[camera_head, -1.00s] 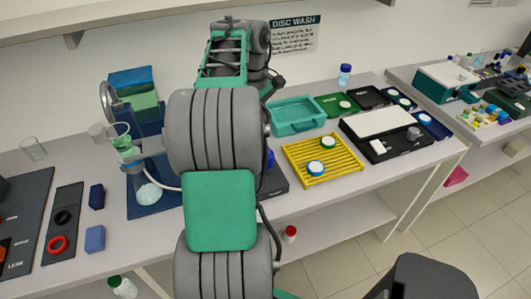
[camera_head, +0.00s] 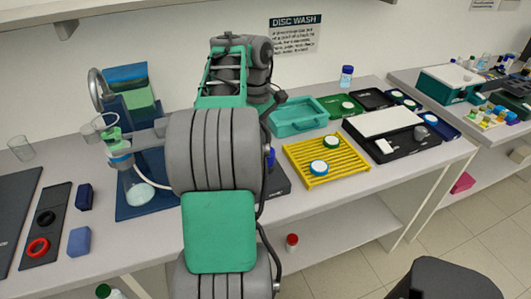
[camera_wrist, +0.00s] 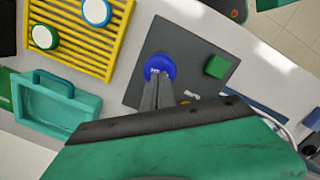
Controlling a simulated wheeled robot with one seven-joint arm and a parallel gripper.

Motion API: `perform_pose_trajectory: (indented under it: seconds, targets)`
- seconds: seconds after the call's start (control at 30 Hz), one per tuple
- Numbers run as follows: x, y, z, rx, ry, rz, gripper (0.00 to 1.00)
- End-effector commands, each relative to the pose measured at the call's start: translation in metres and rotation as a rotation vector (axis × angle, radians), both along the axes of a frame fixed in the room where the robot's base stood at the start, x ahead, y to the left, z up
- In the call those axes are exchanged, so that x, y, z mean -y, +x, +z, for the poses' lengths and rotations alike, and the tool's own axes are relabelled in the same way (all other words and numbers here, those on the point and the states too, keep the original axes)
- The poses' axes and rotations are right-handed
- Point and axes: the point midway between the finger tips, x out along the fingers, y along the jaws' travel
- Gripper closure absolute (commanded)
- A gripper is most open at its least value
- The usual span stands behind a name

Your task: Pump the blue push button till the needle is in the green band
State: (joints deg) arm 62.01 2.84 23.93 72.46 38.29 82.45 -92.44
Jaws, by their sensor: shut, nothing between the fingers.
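The blue push button (camera_wrist: 160,66) is a round knob on a dark grey plate (camera_wrist: 192,58) in the wrist view. My gripper (camera_wrist: 158,78) is shut and empty. Its fingertips overlap the near edge of the button; I cannot tell whether they press it or hover just above it. In the head view only a sliver of the button (camera_head: 270,157) shows beside my arm, which hides my gripper. No needle or green band can be made out in either view.
A green block (camera_wrist: 217,67) sits on the plate beside the button. A yellow slatted rack (camera_head: 327,161) with two round-lidded pieces and a teal tray (camera_head: 299,117) stand nearby. A flask (camera_head: 138,190) in a stand is left of my arm. The front bench edge is close.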

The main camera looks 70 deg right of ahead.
Motion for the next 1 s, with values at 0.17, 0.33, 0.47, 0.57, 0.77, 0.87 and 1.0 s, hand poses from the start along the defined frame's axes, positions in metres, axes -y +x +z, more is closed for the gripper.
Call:
perform_pose_trajectory:
  seconds: [0.17, 0.33, 0.47, 0.57, 0.77, 0.87, 1.0]
  targets:
    - [0.000, 0.000, -0.001, 0.000, 0.000, 0.000, 1.00]
    - [0.000, 0.000, -0.020, -0.001, 0.002, -0.001, 1.00]
    - [-0.001, 0.000, -0.036, -0.001, 0.003, -0.001, 1.00]
    - [0.000, 0.000, -0.031, -0.001, 0.002, 0.000, 1.00]
    - [0.001, 0.013, -0.022, -0.002, 0.005, 0.003, 1.00]
    - [0.003, 0.026, -0.017, -0.002, 0.003, 0.002, 1.00]
    - [0.004, 0.030, -0.021, -0.001, 0.002, 0.001, 1.00]
